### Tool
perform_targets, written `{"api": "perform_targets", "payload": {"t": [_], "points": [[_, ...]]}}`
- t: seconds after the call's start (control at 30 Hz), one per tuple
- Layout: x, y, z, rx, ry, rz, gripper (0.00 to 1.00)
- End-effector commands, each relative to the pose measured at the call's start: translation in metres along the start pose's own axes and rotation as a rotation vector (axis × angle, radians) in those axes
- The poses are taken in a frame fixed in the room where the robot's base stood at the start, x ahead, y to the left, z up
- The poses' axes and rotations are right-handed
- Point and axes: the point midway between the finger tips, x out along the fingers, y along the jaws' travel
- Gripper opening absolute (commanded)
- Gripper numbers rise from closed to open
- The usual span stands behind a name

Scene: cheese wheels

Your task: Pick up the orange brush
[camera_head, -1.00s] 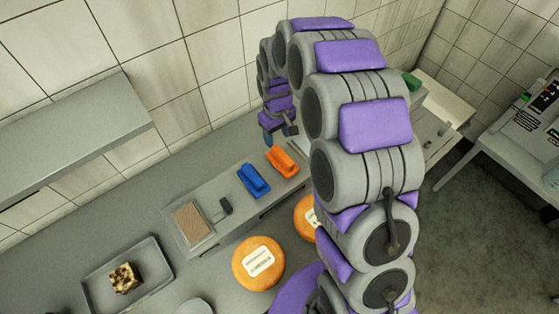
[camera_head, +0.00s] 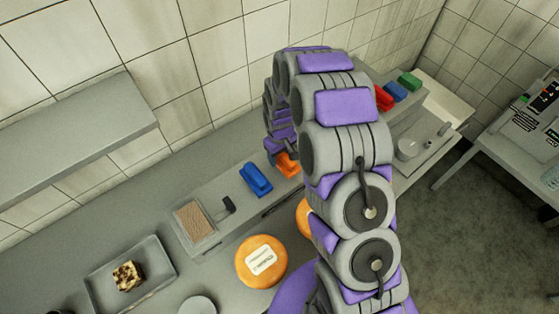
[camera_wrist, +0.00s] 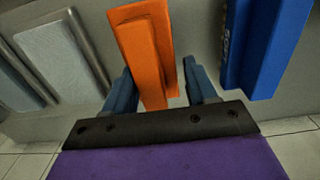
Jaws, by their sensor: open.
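The orange brush (camera_head: 287,164) lies on the grey shelf against the tiled wall, right of a blue brush (camera_head: 256,180). My arm hides part of it in the head view. In the wrist view the orange brush (camera_wrist: 150,50) extends down between the two blue fingers of my gripper (camera_wrist: 163,88). The fingers are apart, with a gap visible on the right side of the brush; on the left I cannot tell if the finger touches it. The blue brush (camera_wrist: 265,45) is right of the right finger.
A brown sponge-like block (camera_head: 194,221) lies left on the shelf. An orange cheese wheel (camera_head: 261,261) stands in front on the counter, another partly behind my arm. A tray (camera_head: 165,270) holds a cheese piece. Red, blue and green brushes (camera_head: 396,92) lie at the back right.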

Motion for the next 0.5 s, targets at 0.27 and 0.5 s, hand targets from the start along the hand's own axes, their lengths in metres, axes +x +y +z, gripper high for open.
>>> {"api": "perform_targets", "payload": {"t": [0.27,0.5], "points": [[0.0013,0.0042,0.0022,0.001,0.002,-0.003,0.52],[0.0017,-0.0036,-0.0024,0.0,-0.002,0.004,0.29]]}}
